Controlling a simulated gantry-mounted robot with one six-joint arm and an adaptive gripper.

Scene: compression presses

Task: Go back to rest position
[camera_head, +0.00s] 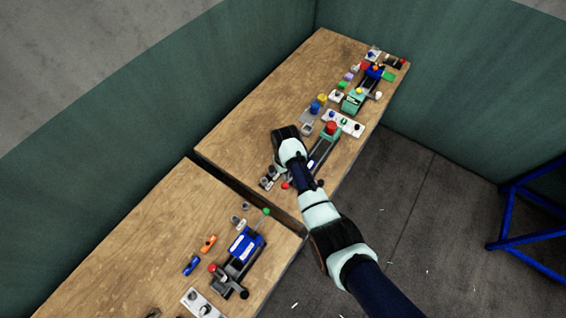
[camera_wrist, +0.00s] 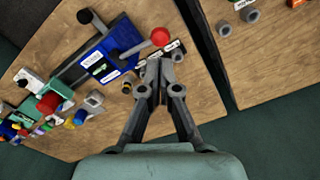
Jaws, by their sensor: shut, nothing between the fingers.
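My gripper (camera_wrist: 158,68) is shut with its fingertips together and nothing between them. In the head view my gripper's dark end hangs over the near part of the far table, and my arm hides part of what lies under it. In the wrist view a blue press (camera_wrist: 108,55) with a red-knobbed lever (camera_wrist: 159,37) lies just ahead and left of the fingertips. I cannot tell from these frames whether the fingers touch anything.
The far table (camera_head: 245,105) holds several presses and small parts along its right side. The near table (camera_head: 130,235) holds a blue press (camera_head: 240,255) and loose parts. A gap separates the tables. A blue frame (camera_head: 530,225) stands at right. Green walls (camera_head: 130,115) surround the tables.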

